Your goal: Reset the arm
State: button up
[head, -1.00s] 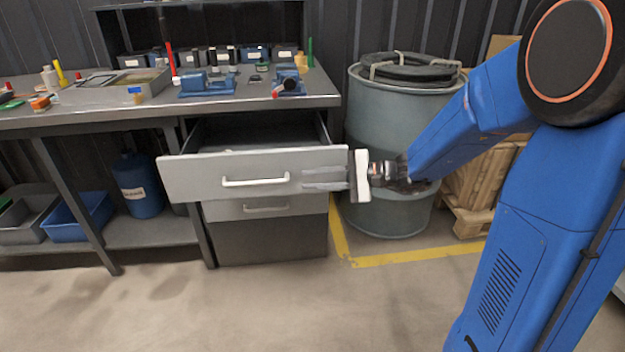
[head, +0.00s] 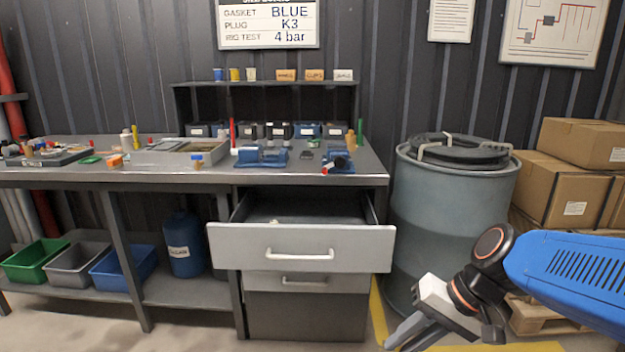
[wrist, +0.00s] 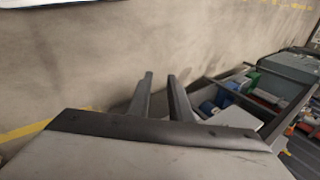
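My gripper (head: 408,335) is at the lower right of the head view, low in front of the drum and to the right of the drawers. My blue arm is folded behind it. In the wrist view its two grey fingers (wrist: 160,98) stand apart with a gap between them and nothing in it. The top drawer (head: 300,248) of the workbench is pulled out, with a pale handle. A small light item (head: 274,221) lies inside it, too small to tell what it is. The drawer below (head: 306,283) looks shut.
The grey workbench (head: 60,175) carries blue fixtures, a tray and small parts. Bins and a blue jug (head: 184,246) sit on its lower shelf. A grey drum (head: 450,215) and cardboard boxes (head: 560,190) stand at the right. The open drawer juts forward.

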jog(key=s+d+r+n+t+h, duration=0.1)
jog(key=s+d+n+t+h, duration=0.1)
jog(key=s+d+h, duration=0.4)
jog(key=shift+d+r+n+t, duration=0.3)
jog(key=shift+d+t, duration=0.2)
jog(key=shift+d, duration=2.15)
